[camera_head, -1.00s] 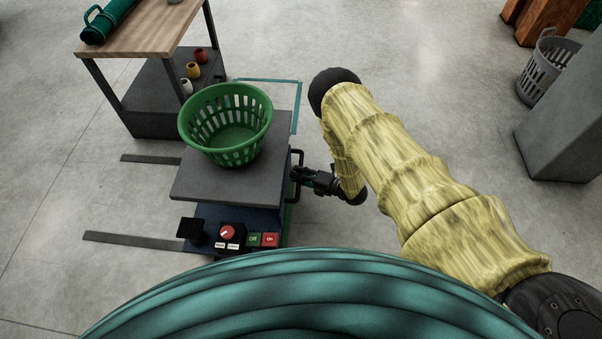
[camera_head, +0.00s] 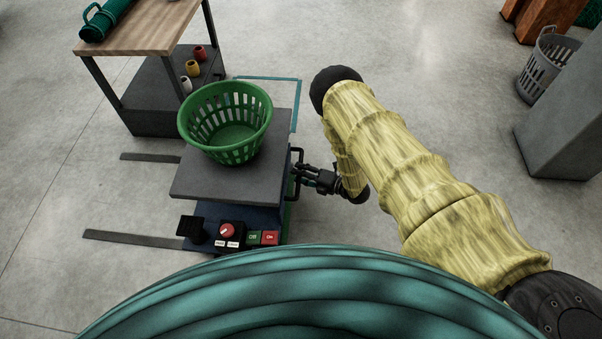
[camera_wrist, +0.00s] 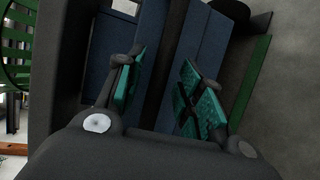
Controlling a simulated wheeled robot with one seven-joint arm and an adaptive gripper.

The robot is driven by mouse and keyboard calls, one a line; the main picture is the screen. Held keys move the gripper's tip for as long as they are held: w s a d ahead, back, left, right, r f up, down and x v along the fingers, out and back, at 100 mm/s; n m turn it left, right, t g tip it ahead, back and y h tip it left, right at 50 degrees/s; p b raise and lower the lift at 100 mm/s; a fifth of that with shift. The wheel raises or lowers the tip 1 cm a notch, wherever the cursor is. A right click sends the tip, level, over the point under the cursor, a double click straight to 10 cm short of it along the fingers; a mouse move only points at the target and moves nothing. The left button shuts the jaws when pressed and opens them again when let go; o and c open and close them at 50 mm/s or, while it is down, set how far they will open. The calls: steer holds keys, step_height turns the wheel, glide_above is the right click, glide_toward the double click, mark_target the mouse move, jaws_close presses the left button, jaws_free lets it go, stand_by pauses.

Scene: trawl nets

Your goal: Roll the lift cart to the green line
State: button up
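The lift cart has a grey platform (camera_head: 200,184) with a green basket (camera_head: 236,150) on it and a dark blue base. A black handle (camera_head: 299,155) is on its right side. The green line (camera_head: 288,215) shows on the floor close along the cart's right side, partly hidden by the cart; it also shows in the wrist view (camera_wrist: 252,75). My gripper (camera_head: 297,174) is at the handle. In the wrist view its green-padded fingers (camera_wrist: 158,92) are spread apart, with a dark bar, seemingly the handle, between them. Exact contact cannot be told.
A control panel with a red knob (camera_head: 227,230) is at the cart's near end. A wooden-topped table (camera_head: 150,30) stands behind, beside a teal floor line (camera_head: 270,78). Dark floor strips (camera_head: 130,238) lie left. A grey pillar (camera_head: 565,125) and grey bin (camera_head: 548,65) stand right.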

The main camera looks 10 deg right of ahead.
steer(key=v, duration=1.1)
steer(key=shift+d, duration=0.2)
steer(key=shift+s, duration=0.1)
steer(key=s+d+f+m+g+h, duration=0.15)
steer(key=s+d+m+h, duration=0.25)
steer(key=s+m+h, duration=1)
steer(key=s+a+r+m+g+y, duration=0.1)
steer(key=s+r+m+g, duration=0.3)
steer(key=s+m, duration=0.5)
steer(key=s+a+r+m+g+y, duration=0.1)
steer(key=s+r+m+g, duration=0.5)
steer(key=s, duration=0.5)
step_height(320, 180, up, 27)
steer(key=t+p, duration=0.1)
steer(key=p, duration=2.7)
steer(key=shift+w+f+m+t, duration=0.25)
steer(key=shift+w+m+t, duration=0.1)
steer(key=shift+m, duration=0.05)
